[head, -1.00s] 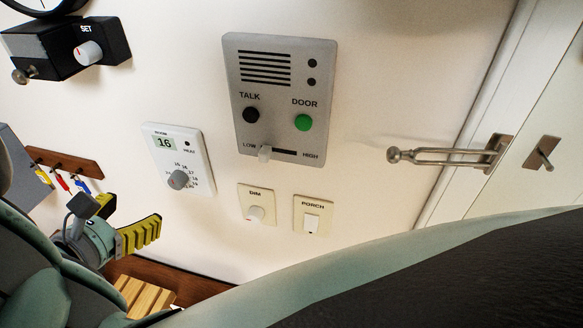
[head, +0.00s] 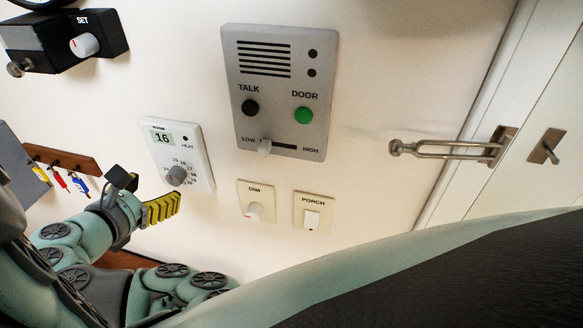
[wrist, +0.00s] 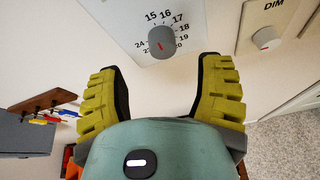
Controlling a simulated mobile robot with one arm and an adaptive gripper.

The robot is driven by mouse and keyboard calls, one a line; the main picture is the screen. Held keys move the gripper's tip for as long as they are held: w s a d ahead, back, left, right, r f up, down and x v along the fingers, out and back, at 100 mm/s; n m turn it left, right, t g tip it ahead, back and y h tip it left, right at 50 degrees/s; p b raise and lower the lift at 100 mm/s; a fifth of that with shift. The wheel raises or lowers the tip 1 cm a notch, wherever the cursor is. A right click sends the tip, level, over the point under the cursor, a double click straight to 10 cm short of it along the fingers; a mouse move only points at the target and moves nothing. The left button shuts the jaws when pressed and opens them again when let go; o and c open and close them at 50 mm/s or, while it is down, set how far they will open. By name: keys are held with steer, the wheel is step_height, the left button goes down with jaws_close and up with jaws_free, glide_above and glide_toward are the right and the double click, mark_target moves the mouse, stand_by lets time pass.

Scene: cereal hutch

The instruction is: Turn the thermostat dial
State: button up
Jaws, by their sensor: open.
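The white thermostat (head: 192,150) is on the wall, its display reading 16. Its grey round dial (head: 176,175) with a red mark sits low on its face, ringed by numbers. In the wrist view the dial (wrist: 162,43) is ahead of the fingertips, centred between them. My gripper (wrist: 160,80) has its two yellow ridged fingers spread wide with nothing between them. In the head view my gripper (head: 162,207) is just below the dial, and one finger hides the other. I see a gap between fingers and dial in the wrist view.
The DIM knob plate (head: 257,201) and PORCH switch (head: 312,212) are right of the thermostat. A grey intercom panel (head: 279,92) is above them. A key rack (head: 62,158) hangs at left, and a black SET box (head: 64,42) at upper left.

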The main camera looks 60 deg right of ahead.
mark_target(172, 180)
steer(key=shift+d+f, duration=0.25)
steer(key=shift+d, duration=0.3)
steer(key=shift+w+d, duration=0.1)
steer(key=shift+d, duration=0.2)
steer(key=shift+p+x, duration=1.1)
steer(key=shift+x, duration=0.7)
steer(key=shift+w+d+f, duration=0.2)
steer(key=shift+w+d, duration=0.1)
jaws_close()
